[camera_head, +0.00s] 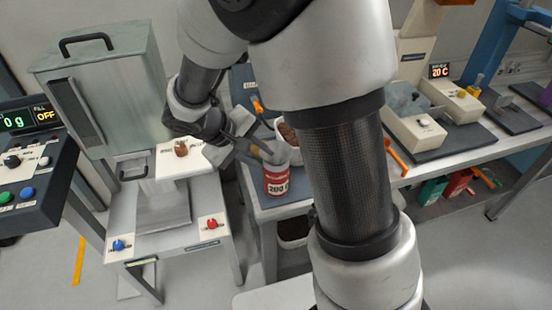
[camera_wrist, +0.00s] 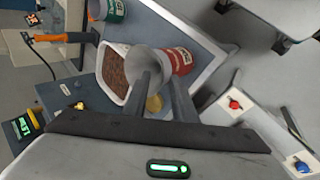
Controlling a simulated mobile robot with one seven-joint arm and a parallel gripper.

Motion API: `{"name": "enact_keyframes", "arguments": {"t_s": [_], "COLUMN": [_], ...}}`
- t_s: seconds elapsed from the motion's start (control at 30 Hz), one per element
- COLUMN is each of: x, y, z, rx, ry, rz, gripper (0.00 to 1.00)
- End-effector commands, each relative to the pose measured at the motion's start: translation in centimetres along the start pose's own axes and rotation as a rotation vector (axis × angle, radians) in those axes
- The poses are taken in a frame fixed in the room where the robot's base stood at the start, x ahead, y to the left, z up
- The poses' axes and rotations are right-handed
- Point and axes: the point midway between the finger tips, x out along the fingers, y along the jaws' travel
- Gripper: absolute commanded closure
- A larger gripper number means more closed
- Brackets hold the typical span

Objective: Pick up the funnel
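The funnel (camera_wrist: 151,62) is a pale grey cone with a wide mouth, beside a red jar in the wrist view. In the head view, the grey cone (camera_head: 281,151) shows just above the red jar (camera_head: 277,182). My gripper (camera_wrist: 160,82) has its two dark fingers apart, with the tips reaching the funnel. The left finger overlaps the cone; I cannot tell whether it touches. A tan round piece (camera_wrist: 153,103) shows between the fingers; I cannot tell whether it belongs to the funnel. In the head view, my gripper (camera_head: 262,148) comes from the left.
A white container of brown granules (camera_wrist: 113,72) stands beside the funnel, with a green jar (camera_wrist: 110,10) nearby. A bench with a red knob (camera_head: 211,223) and a blue knob (camera_head: 118,245) is at the left. A grey hopper box (camera_head: 100,85) stands behind it.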

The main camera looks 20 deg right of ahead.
Motion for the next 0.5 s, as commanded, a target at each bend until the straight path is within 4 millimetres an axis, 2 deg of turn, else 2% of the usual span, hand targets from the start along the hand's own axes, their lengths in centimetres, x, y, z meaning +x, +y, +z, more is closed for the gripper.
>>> {"name": "enact_keyframes", "arguments": {"t_s": [0.2, 0.23, 0.37, 0.5], "x": [0.15, 0.15, 0.13, 0.13], "y": [0.00, -0.01, -0.01, -0.02], "z": [-0.01, -0.01, -0.01, -0.01], "rx": [0.000, 0.000, 0.000, 0.000], "ry": [0.001, 0.001, 0.001, 0.001], "rz": [0.000, 0.000, 0.000, 0.000], "gripper": [0.75, 0.77, 0.99, 1.00]}}
